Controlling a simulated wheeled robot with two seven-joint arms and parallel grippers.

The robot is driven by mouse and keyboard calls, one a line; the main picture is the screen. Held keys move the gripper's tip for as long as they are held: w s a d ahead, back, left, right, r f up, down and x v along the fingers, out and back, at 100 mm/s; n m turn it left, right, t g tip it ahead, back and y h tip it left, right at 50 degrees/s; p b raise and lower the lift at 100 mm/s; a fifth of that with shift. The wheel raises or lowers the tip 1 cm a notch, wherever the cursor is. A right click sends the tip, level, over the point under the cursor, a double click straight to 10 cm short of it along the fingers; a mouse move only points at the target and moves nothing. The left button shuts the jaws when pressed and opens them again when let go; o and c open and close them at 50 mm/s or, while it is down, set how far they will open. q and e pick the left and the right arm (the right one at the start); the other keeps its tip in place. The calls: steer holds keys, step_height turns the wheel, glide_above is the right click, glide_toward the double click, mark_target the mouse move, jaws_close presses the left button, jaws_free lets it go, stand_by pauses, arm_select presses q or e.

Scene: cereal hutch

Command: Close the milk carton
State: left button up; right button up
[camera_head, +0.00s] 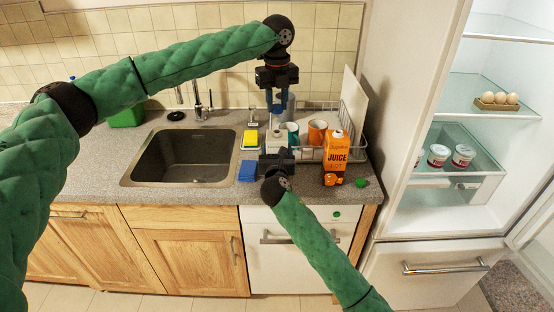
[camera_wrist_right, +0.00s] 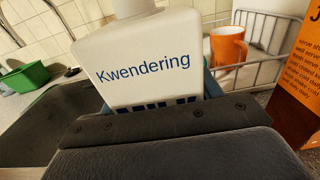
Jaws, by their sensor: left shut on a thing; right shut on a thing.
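The milk carton is a white container with blue "Kwendering" lettering (camera_wrist_right: 145,65), large in the right wrist view; its top is cut off there. In the head view only a small pale part of the carton (camera_head: 275,124) shows between my grippers. My right gripper (camera_head: 277,154) is shut on the carton from the front; its wrist hides the lower carton. My left gripper (camera_head: 276,108) points straight down over the carton's top from above. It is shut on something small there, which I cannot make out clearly.
An orange juice carton (camera_head: 335,155), an orange cap (camera_head: 331,180) and a green cap (camera_head: 361,183) are at the right. Behind stands a wire rack with an orange mug (camera_head: 317,131). A blue sponge (camera_head: 247,172) and the sink (camera_head: 180,157) lie left. The fridge (camera_head: 405,125) is open.

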arm_select(q)
glide_above(277, 135)
steer(key=shift+f, duration=2.4)
steer(key=shift+f, duration=0.1)
steer(key=shift+f, duration=0.85)
steer(key=shift+f, duration=0.55)
arm_select(e)
jaws_close()
arm_select(q)
steer(key=m, duration=1.3)
steer(key=shift+w, duration=0.1)
steer(key=o, duration=0.9)
